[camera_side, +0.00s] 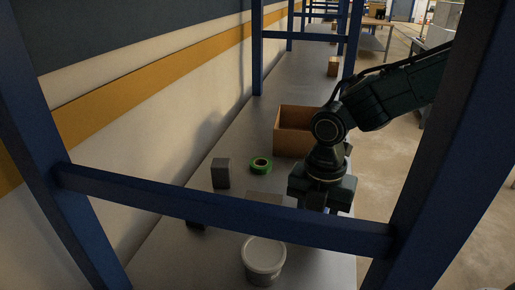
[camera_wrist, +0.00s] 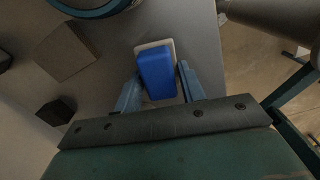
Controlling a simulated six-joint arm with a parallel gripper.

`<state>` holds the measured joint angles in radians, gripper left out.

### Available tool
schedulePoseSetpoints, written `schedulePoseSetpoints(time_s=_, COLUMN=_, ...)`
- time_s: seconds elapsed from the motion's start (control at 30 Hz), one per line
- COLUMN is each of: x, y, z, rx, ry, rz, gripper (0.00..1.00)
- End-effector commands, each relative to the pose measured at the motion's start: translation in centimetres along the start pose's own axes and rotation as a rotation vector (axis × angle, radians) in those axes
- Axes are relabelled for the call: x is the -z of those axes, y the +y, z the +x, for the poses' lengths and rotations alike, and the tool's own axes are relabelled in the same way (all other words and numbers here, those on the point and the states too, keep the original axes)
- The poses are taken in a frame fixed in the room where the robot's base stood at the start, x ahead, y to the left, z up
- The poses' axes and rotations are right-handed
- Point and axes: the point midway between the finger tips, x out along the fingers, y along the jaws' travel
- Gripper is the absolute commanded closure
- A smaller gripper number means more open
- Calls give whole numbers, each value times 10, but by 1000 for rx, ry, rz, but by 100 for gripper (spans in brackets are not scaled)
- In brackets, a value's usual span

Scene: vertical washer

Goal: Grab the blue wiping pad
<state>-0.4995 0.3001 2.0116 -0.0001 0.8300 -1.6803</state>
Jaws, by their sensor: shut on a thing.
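The blue wiping pad (camera_wrist: 157,72) lies between the two fingers of my gripper (camera_wrist: 160,77) in the wrist view. It is a blue block with a pale layer showing around its edges. My gripper is shut on it, with one finger at each side. In the side view my gripper (camera_side: 322,190) points down over the right part of the grey table. There the blue frame bar hides the fingertips and the pad. I cannot tell whether the pad touches the table.
A blue frame bar (camera_side: 220,211) crosses in front. On the table (camera_side: 165,262) stand an open brown box (camera_side: 292,133), a green tape roll (camera_side: 260,165), a grey block (camera_side: 221,173) and a pale lidded tub (camera_side: 263,258). A dark block (camera_wrist: 57,110) shows in the wrist view.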

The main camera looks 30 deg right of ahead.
Motion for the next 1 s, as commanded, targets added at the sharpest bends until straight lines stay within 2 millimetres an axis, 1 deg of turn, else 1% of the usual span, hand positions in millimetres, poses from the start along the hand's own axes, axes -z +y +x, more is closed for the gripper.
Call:
schedulePoseSetpoints(time_s=0.03, x=0, y=1, z=-9, rx=-5, ry=-1, rz=0, gripper=82)
schedulePoseSetpoints(time_s=0.3, x=0, y=0, z=-50, rx=-5, ry=-1, rz=0, gripper=82)
schedulePoseSetpoints(time_s=0.5, x=0, y=0, z=-68, rx=-2, ry=0, rz=0, gripper=82)
schedulePoseSetpoints(time_s=0.67, x=0, y=0, z=-73, rx=-1, ry=0, rz=0, gripper=82)
schedulePoseSetpoints(time_s=1.0, x=0, y=0, z=-73, rx=0, ry=0, rz=0, gripper=82)
